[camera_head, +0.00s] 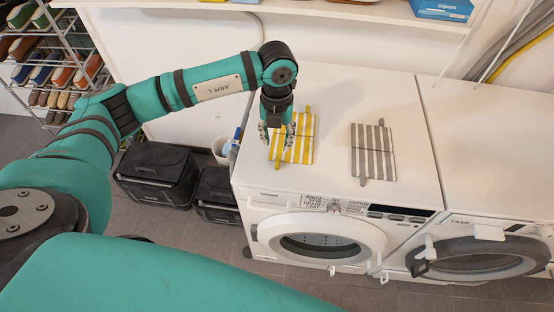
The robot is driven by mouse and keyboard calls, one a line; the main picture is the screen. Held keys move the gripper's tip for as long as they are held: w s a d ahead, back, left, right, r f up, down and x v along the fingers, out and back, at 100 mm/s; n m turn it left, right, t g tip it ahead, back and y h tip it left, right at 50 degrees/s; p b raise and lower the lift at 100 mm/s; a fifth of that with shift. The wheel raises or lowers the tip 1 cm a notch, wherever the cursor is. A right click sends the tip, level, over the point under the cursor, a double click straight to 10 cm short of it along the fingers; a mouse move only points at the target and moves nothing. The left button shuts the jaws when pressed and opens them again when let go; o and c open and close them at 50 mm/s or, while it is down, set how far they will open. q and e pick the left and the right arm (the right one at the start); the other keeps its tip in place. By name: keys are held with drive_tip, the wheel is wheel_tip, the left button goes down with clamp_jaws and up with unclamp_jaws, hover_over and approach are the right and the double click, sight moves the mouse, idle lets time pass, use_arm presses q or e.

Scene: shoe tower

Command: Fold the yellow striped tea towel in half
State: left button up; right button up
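The yellow striped tea towel (302,143) lies flat on top of the white washing machine, near its left side. It has yellow and white stripes and small yellow tabs at its far and near ends. My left gripper (277,138) points down over the towel's left part and hides some of it. Its two fingers stand apart with towel showing between them, so it looks open. I cannot tell whether the fingertips touch the cloth. My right gripper is not in view.
A grey striped towel (373,152) lies to the right on the same washing machine top (345,100). A second machine (485,150) stands at the right. Black boxes (157,172) stand on the floor at left, near a shoe rack (62,60). A shelf (370,12) runs along the back.

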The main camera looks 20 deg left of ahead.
sight(277, 165)
use_arm(q)
wheel_tip(277, 165, down, 11)
drive_tip(key=shift+f+p, duration=0.15)
drive_tip(key=shift+p, duration=0.9)
drive_tip(key=shift+d, duration=0.1)
clamp_jaws()
